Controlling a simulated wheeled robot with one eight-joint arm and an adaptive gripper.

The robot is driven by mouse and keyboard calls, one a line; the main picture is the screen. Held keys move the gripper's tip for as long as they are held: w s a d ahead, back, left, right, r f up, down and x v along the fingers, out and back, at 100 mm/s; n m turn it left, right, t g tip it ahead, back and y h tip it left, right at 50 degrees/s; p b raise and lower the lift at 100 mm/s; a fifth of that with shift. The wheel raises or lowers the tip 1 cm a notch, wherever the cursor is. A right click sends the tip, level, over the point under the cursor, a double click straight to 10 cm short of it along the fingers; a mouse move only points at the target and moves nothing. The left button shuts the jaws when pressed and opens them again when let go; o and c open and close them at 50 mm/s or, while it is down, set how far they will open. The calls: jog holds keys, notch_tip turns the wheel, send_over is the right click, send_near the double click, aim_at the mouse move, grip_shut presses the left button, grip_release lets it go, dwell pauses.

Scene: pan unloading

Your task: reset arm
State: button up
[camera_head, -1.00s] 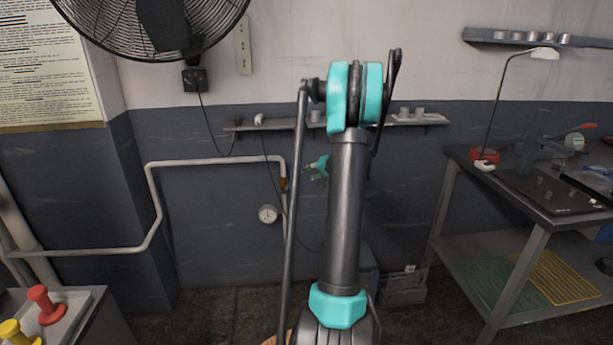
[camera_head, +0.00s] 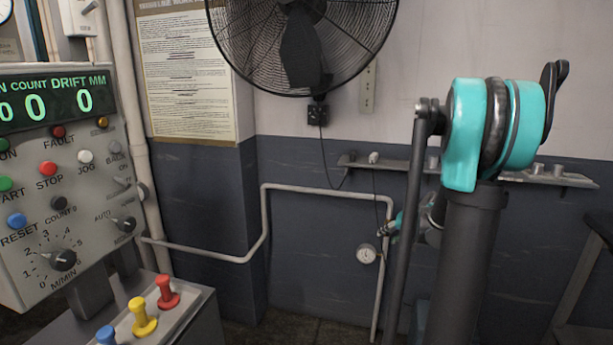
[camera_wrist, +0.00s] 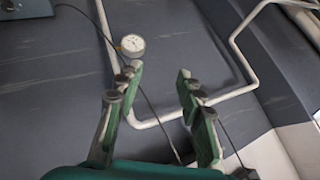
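My gripper (camera_wrist: 158,76) shows in the wrist view with its two green, dark-jointed fingers spread apart. Nothing is between them, and the wall lies beyond. In the head view my gripper (camera_head: 388,229) is small and partly hidden behind my arm. My arm, teal and dark grey, stands upright with its bent joint high at the right of the head view. No pan is in view.
A control panel (camera_head: 50,190) stands at the left, above a box with red, yellow and blue knobs (camera_head: 143,316). A fan (camera_head: 300,45) hangs on the wall. A pipe (camera_head: 325,190), a gauge (camera_head: 366,254) and a shelf (camera_head: 560,178) are behind my arm.

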jog(key=s+a+f+n+g+h, duration=0.1)
jog(key=s+a+f, duration=0.1)
jog(key=s, duration=0.8)
jog(key=s+a+f+n+g+h, duration=0.1)
jog(key=s+a, duration=0.4)
jog(key=s, duration=0.5)
jog(key=s+a+f+n+g+h, duration=0.1)
jog(key=s+a+f+n, duration=0.1)
jog(key=s, duration=0.8)
jog(key=shift+s+a+f+g, duration=0.25)
jog(key=shift+a+f+g, duration=0.15)
jog(key=shift+a+f, duration=0.45)
jog(key=shift+f, duration=0.1)
